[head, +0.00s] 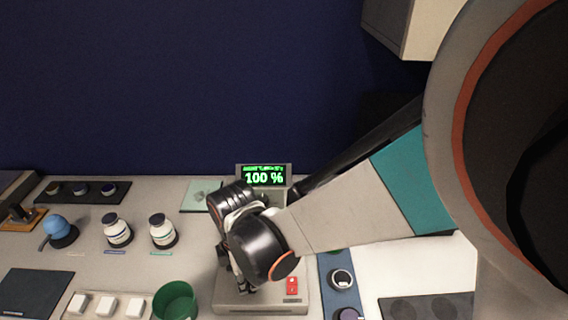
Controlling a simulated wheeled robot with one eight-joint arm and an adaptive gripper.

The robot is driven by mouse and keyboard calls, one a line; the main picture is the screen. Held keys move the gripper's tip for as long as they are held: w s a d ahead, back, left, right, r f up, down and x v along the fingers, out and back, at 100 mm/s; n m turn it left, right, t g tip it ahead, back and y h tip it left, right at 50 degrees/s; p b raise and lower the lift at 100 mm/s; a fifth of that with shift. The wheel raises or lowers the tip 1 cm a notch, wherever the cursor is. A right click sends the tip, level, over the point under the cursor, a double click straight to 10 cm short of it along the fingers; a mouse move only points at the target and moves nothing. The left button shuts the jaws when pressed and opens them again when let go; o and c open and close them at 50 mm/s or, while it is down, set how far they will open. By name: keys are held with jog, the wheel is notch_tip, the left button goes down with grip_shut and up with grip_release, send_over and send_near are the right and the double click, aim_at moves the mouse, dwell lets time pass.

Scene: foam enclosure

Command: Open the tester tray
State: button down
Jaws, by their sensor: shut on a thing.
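The tester (260,306) is a light grey device at the lower middle of the head view. Its display (264,177) shows a green "100 %" at the back, and a red button panel (292,285) sits at its front right. My gripper (244,286) is over the left part of the tester, pointing down. It is shut on the tester tray, but my wrist and arm hide most of the fingers, the tray and its handle, so I cannot tell how far the tray is open.
Left of the tester stand a green cup (175,301), several white blocks (106,306), two white jars (117,230) and a blue rounded object (58,228). A blue strip with dark knobs (341,279) lies close on the right. A dark blue wall (180,90) rises behind.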

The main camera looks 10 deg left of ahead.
jog(key=shift+s+d, duration=0.1)
jog(key=shift+s, duration=0.55)
jog(key=c, duration=1.4)
grip_release()
jog(key=shift+w, duration=0.1)
jog(key=shift+o, duration=0.2)
jog(key=shift+w, duration=0.1)
